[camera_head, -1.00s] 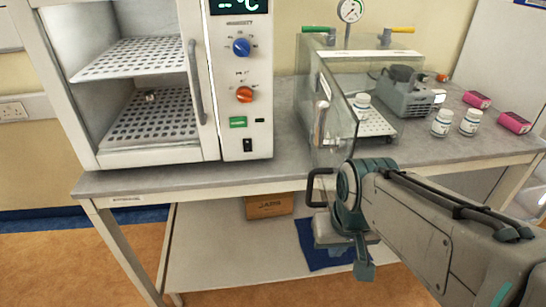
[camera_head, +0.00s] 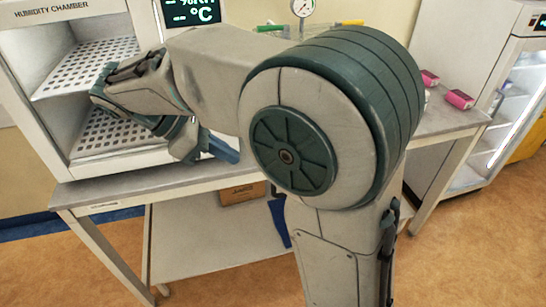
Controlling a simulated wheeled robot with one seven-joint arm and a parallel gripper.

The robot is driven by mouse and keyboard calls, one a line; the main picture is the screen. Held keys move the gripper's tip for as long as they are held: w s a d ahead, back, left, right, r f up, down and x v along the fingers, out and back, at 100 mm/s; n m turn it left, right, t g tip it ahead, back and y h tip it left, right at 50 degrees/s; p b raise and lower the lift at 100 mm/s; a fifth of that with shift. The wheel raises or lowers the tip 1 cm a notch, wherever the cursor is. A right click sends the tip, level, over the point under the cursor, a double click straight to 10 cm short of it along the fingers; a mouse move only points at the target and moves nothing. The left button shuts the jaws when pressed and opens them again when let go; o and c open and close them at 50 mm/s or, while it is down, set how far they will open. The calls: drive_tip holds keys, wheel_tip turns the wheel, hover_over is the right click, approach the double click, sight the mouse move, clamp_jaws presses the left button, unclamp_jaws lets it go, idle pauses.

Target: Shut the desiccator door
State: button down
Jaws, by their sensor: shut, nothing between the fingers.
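The desiccator is almost wholly hidden behind my arm. Its gauge (camera_head: 303,8), a green-handled tap (camera_head: 269,28) and a yellow-handled tap (camera_head: 350,22) show above my arm. The clear door and its handle are out of sight, so I cannot tell how far the door stands open now.
The humidity chamber (camera_head: 62,85) stands on the bench (camera_head: 110,184) at left, its inside with perforated shelves in view. Pink boxes (camera_head: 459,99) lie on the bench's right end. A cardboard box (camera_head: 243,192) is on the lower shelf. A glass-fronted cabinet (camera_head: 520,95) stands at right.

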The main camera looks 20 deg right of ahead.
drive_tip(key=d+r+x, duration=0.2)
drive_tip(key=x, duration=1)
drive_tip(key=shift+d+f, duration=0.2)
drive_tip(key=shift+f, duration=0.05)
drive_tip(key=shift+s, duration=0.1)
